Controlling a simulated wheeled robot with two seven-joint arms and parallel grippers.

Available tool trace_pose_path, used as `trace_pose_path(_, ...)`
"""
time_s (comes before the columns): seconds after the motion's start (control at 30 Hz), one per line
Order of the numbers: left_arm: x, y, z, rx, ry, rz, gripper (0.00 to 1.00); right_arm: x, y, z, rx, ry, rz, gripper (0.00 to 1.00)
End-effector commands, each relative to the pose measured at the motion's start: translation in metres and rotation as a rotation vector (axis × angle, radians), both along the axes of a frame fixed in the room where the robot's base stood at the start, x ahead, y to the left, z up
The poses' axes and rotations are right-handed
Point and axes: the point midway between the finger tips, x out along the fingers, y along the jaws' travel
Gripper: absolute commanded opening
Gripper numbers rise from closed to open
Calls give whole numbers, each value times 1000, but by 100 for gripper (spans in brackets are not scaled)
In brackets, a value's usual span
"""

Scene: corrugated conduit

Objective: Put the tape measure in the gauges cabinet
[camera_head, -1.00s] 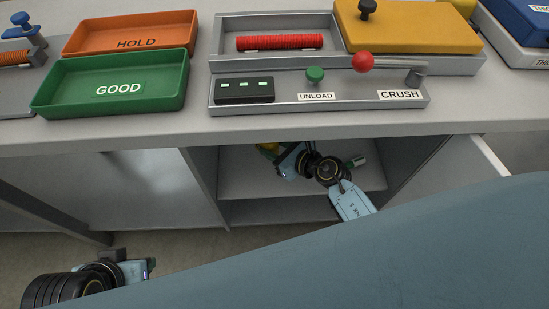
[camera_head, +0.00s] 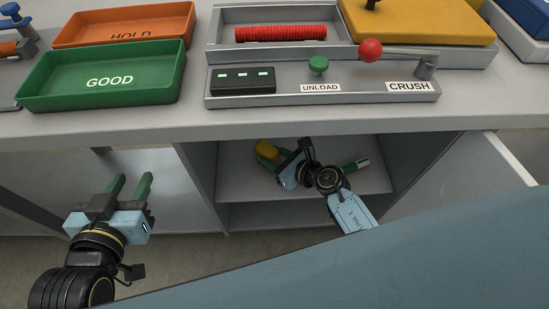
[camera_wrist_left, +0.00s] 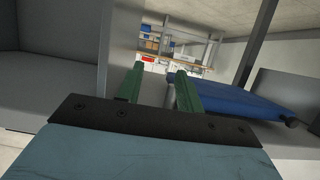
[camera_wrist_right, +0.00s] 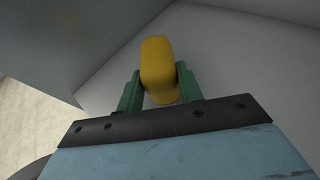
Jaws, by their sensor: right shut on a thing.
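The yellow tape measure (camera_head: 266,151) is inside the open gauges cabinet (camera_head: 230,162), toward the left of its upper level. My right gripper (camera_wrist_right: 158,90) is shut on it, with one green finger on each side in the right wrist view. The tape measure (camera_wrist_right: 158,60) is in front of pale cabinet surfaces there; I cannot tell whether it touches the shelf. My left gripper (camera_head: 131,184) is open and empty, outside the cabinet to the left, below the table edge. Its parted fingers also show in the left wrist view (camera_wrist_left: 159,76).
A green, white-ended object (camera_head: 355,165) shows behind my right arm in the cabinet. An open door (camera_head: 510,155) stands at right. Above, the table holds a green GOOD tray (camera_head: 60,100), an orange HOLD tray (camera_head: 125,22) and the crush fixture (camera_head: 235,101).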

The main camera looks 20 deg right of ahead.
Motion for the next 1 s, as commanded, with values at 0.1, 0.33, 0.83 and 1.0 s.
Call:
trace_pose_path(0.1,2,-2,5,-8,-29,-3,36,1,0,0,1,-3,-1,5)
trace_pose_path(0.33,2,-2,5,-8,-30,-3,36,1,0,0,1,-2,0,5)
trace_pose_path(0.83,4,-4,11,-20,-70,-6,36,0,0,-3,-1,0,0,58)
trace_pose_path(1.0,4,-4,11,-20,-69,-6,36,0,0,-3,0,0,0,58)
